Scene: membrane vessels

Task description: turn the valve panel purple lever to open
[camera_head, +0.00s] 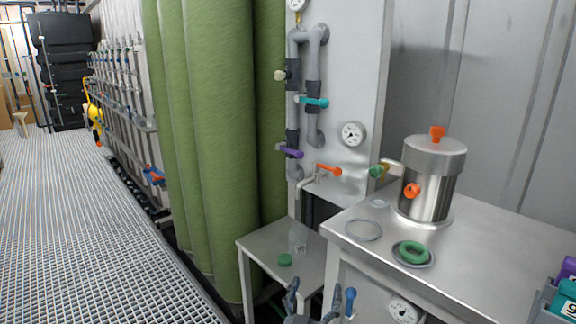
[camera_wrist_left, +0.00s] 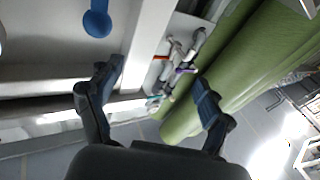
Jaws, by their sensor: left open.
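The purple lever (camera_head: 291,152) is on a grey vertical pipe of the valve panel (camera_head: 350,80). It lies roughly crosswise to the pipe, its handle pointing right and slightly down. A small purple lever also shows between the fingers in the left wrist view (camera_wrist_left: 186,70), some distance off. My left gripper (camera_head: 314,294) is open and empty at the bottom of the head view, well below the lever and apart from it. Its two dark fingers also frame the left wrist view (camera_wrist_left: 156,78). My right gripper is not in view.
A teal lever (camera_head: 312,102) sits above the purple one, an orange lever (camera_head: 329,170) below right. Green vertical membrane vessels (camera_head: 215,130) stand left. A low table (camera_head: 262,243) holds a glass and a green cap. A steel bench (camera_head: 490,240) carrying a metal pot (camera_head: 428,185) stands right.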

